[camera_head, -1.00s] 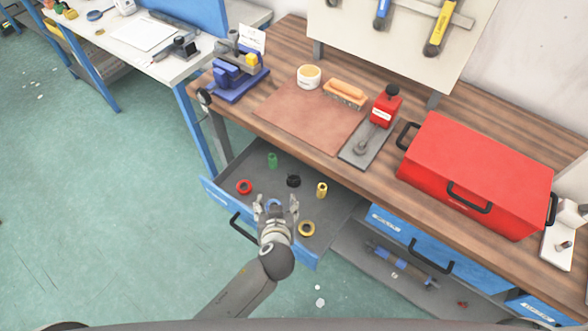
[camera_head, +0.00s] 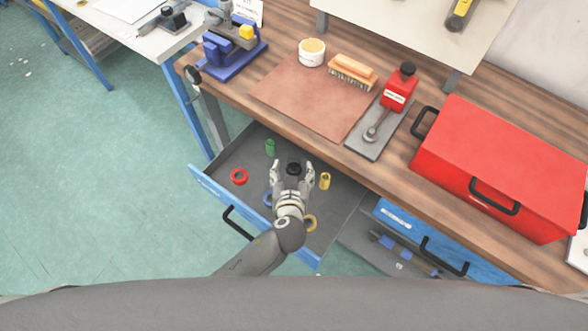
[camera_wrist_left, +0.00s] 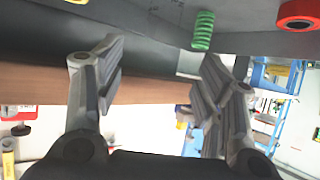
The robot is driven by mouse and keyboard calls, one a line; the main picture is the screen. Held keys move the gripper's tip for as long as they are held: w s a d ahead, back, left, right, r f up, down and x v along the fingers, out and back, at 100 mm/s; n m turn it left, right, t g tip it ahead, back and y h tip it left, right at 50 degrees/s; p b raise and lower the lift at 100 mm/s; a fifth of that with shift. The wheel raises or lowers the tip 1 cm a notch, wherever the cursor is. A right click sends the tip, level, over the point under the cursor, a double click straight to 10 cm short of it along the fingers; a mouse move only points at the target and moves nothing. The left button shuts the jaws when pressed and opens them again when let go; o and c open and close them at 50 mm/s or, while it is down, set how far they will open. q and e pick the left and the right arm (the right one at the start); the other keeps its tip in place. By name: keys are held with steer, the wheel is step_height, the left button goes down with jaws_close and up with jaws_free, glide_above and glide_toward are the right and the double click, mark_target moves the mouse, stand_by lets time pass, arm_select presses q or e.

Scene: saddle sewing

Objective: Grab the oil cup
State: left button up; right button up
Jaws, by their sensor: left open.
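I cannot tell for sure which thing is the oil cup. A small black round piece (camera_head: 293,167) lies in the open drawer. My right gripper is not in view.
The drawer (camera_head: 245,157) also holds a green spring (camera_head: 270,147), a red ring (camera_head: 239,176), a yellow piece (camera_head: 325,181), a blue ring (camera_head: 267,200) and a yellow ring (camera_head: 311,222). The bench edge overhangs the drawer's back. A red toolbox (camera_head: 500,165) stands right on the bench.

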mark_target(294, 158)
arm_select(q)
steer(key=f+b, duration=0.1)
steer(key=f, duration=0.1)
steer(key=f+b, duration=0.1)
steer(key=shift+w+f+b, duration=0.3)
steer(key=shift+w+f, duration=0.1)
steer(key=shift+f, duration=0.1)
steer(key=shift+w+f, duration=0.2)
steer(key=shift+w, duration=0.4)
steer(key=shift+p+x, duration=0.3)
steer(key=shift+x, duration=0.55)
steer(key=x, duration=0.3)
steer(key=shift+w+d+f+p, duration=0.1)
steer(key=shift+w+p, duration=0.25)
steer(key=shift+p, duration=0.05)
steer(key=shift+w+f, duration=0.2)
steer(key=shift+w, duration=0.15)
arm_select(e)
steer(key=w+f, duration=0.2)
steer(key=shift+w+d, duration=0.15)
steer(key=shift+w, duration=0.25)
arm_select(q)
steer(key=shift+c, duration=0.5)
